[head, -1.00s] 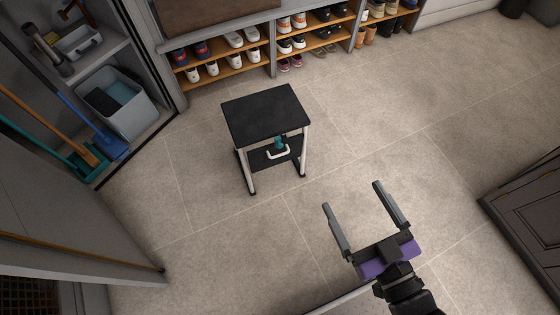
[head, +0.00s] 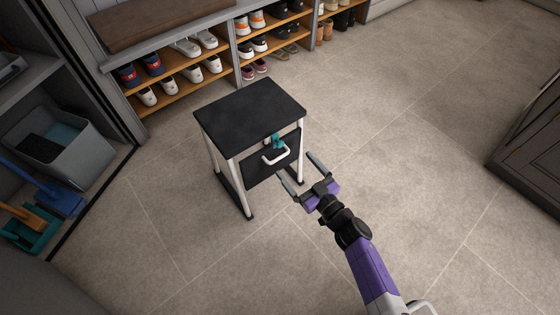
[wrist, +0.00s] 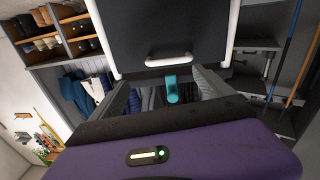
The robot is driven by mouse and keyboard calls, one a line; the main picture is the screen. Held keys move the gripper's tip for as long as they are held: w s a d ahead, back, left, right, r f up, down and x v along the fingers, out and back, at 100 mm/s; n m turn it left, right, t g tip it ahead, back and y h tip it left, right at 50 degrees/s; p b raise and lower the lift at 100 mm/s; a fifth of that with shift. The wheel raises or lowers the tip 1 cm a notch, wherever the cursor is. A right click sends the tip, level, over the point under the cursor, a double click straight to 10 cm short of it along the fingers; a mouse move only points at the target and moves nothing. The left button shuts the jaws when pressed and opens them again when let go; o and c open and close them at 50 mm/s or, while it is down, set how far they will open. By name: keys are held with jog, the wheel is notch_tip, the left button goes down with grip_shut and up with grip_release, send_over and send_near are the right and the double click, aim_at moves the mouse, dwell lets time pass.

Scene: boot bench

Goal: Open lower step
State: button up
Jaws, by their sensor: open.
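The step stool (head: 250,110) stands on the tiled floor in the head view, with a black top and white legs. Its lower step (head: 262,172) is a black panel folded up under the top, with a white handle (head: 277,156) and a teal latch (head: 278,140) near it. In the wrist view the white handle (wrist: 169,60) and the teal latch (wrist: 172,88) show ahead of my gripper, the latch between the fingers in the picture. My gripper (head: 304,174) is open and empty, just in front and right of the handle, apart from it.
A shoe rack (head: 190,75) with several pairs stands behind the stool. A dark cabinet (head: 530,150) stands at the right. The floor around the stool is clear.

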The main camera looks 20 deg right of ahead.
aim_at(281, 157)
jog(key=shift+m+y, duration=0.3)
jog(key=shift+w+a+f+b, duration=0.2)
jog(key=shift+w+a+b, duration=0.35)
jog(key=shift+w, duration=0.55)
jog(key=shift+w+a+f+b, duration=0.15)
jog(key=shift+w+a+b, duration=0.4)
jog(key=shift+w, duration=0.55)
jog(key=shift+w+a+f+b, duration=0.2)
jog(key=shift+w+a+b, duration=0.3)
jog(key=shift+w, duration=0.6)
jog(key=shift+d, duration=0.1)
jog(key=c, duration=1.8)
jog(key=shift+d, duration=0.1)
jog(key=shift+s, duration=0.15)
